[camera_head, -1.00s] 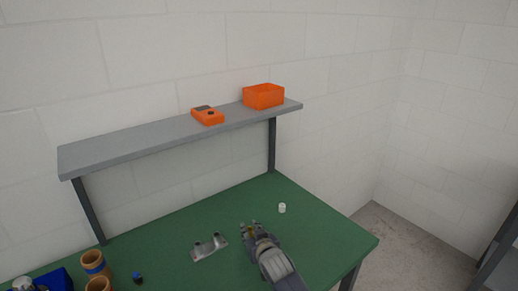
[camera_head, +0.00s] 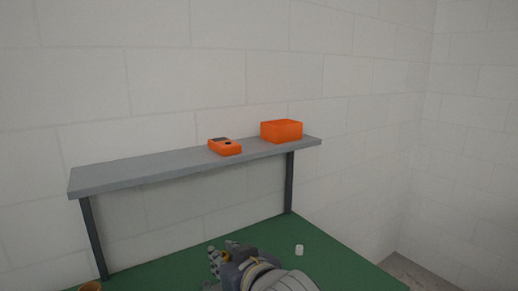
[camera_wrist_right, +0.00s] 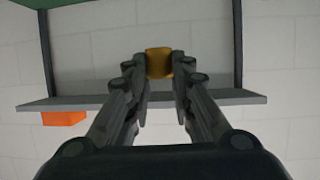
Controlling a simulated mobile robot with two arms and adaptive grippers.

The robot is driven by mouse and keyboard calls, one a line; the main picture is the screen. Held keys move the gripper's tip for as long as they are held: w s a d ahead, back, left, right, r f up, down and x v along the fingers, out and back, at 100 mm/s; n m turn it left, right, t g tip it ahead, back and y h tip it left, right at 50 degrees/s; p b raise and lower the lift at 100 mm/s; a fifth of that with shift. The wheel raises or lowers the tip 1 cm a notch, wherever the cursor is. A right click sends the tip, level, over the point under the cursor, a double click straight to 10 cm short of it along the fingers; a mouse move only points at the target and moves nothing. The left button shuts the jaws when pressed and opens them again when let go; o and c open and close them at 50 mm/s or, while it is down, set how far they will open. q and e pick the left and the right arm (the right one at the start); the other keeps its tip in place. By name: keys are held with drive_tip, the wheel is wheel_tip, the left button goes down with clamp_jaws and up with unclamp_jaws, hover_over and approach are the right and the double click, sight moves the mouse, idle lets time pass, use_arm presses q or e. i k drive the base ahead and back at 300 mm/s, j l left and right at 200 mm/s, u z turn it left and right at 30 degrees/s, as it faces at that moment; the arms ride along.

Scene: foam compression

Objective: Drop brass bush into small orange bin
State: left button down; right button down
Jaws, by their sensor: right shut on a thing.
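The brass bush (camera_wrist_right: 159,62) is a short gold-coloured piece between the fingertips of my right gripper in the right wrist view. The small orange bin (camera_head: 282,131) stands on the right end of the grey shelf, up and to the right of the gripper. The bin also shows at the left in the right wrist view (camera_wrist_right: 64,118). My left gripper is not in view.
The grey shelf (camera_head: 150,169) stands on dark posts at the back of the green table (camera_head: 330,260). An orange meter-like device (camera_head: 225,147) lies on the shelf left of the bin. A small white cylinder (camera_head: 299,250) stands on the table right of my right gripper.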

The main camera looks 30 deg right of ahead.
sight(282, 140)
drive_tip(key=l+u, duration=0.45)
drive_tip(key=k+l+u, duration=0.1)
drive_tip(key=l+u, duration=0.35)
drive_tip(key=l, duration=0.15)
